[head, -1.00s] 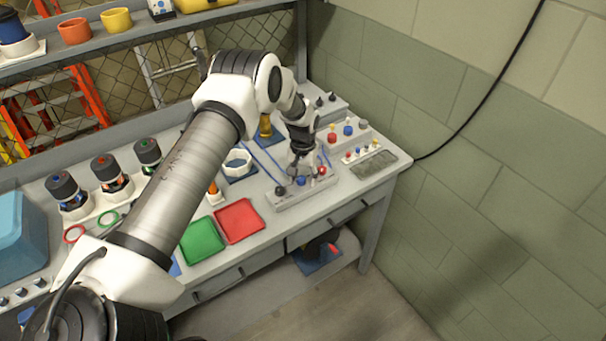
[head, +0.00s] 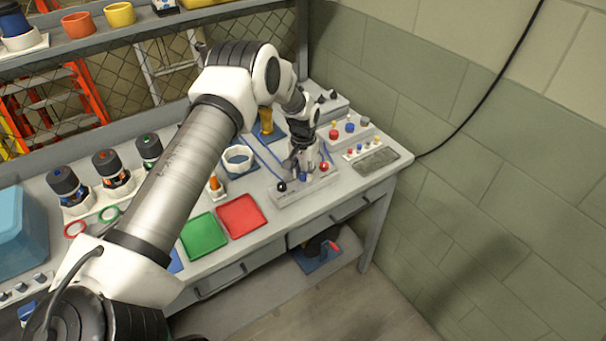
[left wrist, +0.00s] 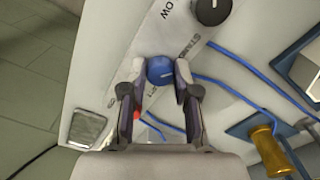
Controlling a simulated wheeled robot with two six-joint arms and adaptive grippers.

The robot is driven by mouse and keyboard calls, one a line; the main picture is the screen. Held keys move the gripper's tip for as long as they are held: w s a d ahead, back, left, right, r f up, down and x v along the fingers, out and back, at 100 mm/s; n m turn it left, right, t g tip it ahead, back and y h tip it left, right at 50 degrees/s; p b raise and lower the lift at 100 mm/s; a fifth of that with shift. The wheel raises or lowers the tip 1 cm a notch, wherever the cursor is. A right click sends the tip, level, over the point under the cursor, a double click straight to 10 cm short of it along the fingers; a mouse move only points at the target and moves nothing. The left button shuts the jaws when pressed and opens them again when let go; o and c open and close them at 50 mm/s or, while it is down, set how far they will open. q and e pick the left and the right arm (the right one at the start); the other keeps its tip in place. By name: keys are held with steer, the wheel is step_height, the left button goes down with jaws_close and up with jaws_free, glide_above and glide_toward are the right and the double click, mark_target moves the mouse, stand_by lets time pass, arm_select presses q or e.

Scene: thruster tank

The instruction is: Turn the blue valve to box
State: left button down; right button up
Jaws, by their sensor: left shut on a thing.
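The blue valve (left wrist: 160,69) is a round blue knob on a sloped light panel (left wrist: 185,35). In the head view it shows as a small blue patch (head: 303,177) between a black knob (head: 281,187) and a red knob (head: 324,167), mostly hidden by the gripper. My left gripper (left wrist: 161,68) is shut on the blue valve, one finger on each side. In the head view the left gripper (head: 301,172) points down at the panel. The panel lettering is only partly readable. I cannot make out a "box" mark. My right gripper is not in view.
Blue cables run behind the panel. A red tray (head: 241,216) and a green tray (head: 204,236) lie to its left. Another panel with small knobs (head: 350,128) stands behind it to the right. The wall (head: 480,180) is close on the right.

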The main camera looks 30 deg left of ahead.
arm_select(q)
steer(key=shift+f+m+b, duration=0.3)
steer(key=shift+m+b, duration=0.7)
steer(key=shift+m, duration=0.2)
steer(key=m+b, duration=0.1)
steer(key=m, duration=0.1)
steer(key=shift+m+b, duration=0.3)
steer(key=shift+b, duration=0.05)
steer(key=m+b, duration=0.2)
steer(key=m, duration=0.3)
steer(key=shift+r, duration=0.1)
